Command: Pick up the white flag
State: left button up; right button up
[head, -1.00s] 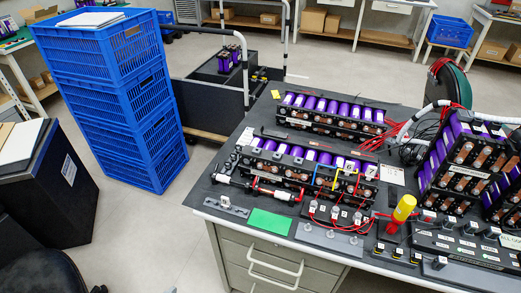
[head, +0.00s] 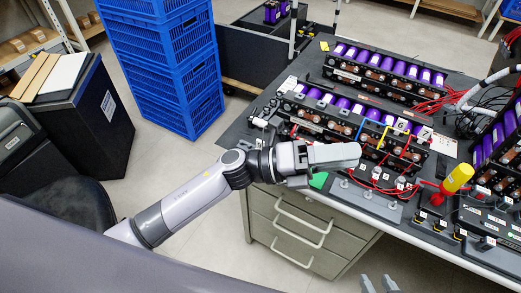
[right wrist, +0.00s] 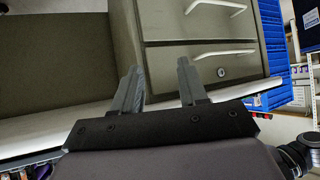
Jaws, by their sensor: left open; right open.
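Several small white tags stand on the battery gear on the workbench in the head view, among them one marked 7 (head: 424,132) and another (head: 401,125) at the front module's right end. I cannot tell which of them is the white flag. My left gripper (head: 352,153) is open and empty, seen nearly edge-on, over the bench's front edge. It hides part of a green card (head: 319,180). My right gripper (head: 378,284) shows only its fingertips at the bottom of the head view. In the right wrist view it (right wrist: 158,66) is open and empty, with drawers beyond.
Purple-celled battery modules (head: 390,65) and red cables crowd the bench. A yellow-handled tool (head: 458,178) stands upright at the right front. Drawers (head: 300,232) lie below the benchtop. Blue crates (head: 165,70) are stacked at the left.

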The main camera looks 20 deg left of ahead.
aim_at(260, 141)
pick_arm(q)
notch_tip(260, 141, down, 8)
jog(key=a+m+g+y+b, duration=0.1)
jog(key=m+g+y+b, duration=0.2)
jog(key=m+g+y, duration=0.9)
jog(key=w+a+m+t+y, duration=0.1)
jog(key=a+m+t, duration=0.1)
jog(key=w+a+f+m+t+y, duration=0.1)
jog(key=w+a+m+t, duration=0.1)
jog(key=w+a+m+t+b, duration=0.1)
jog(key=a, duration=0.1)
jog(key=shift+w+f+m+t+y, duration=0.2)
jog(key=shift+w+m+t+y, duration=0.2)
jog(key=w+a+r+y, duration=0.1)
jog(key=w+a+y, duration=0.1)
jog(key=a, duration=0.1)
jog(key=w+a+r+t+y+b, duration=0.1)
jog(key=w+a+y, duration=0.1)
jog(key=a, duration=0.2)
jog(key=w+a+m+t+y, duration=0.1)
jog(key=w+a+y, duration=0.1)
jog(key=a, duration=0.1)
jog(key=shift+a+r, duration=0.25)
jog(key=shift+r, duration=0.15)
jog(key=f, duration=0.6)
jog(key=shift+w+f, duration=0.25)
jog(key=shift+f, duration=0.15)
jog(key=shift+c, duration=0.4)
grip_shut()
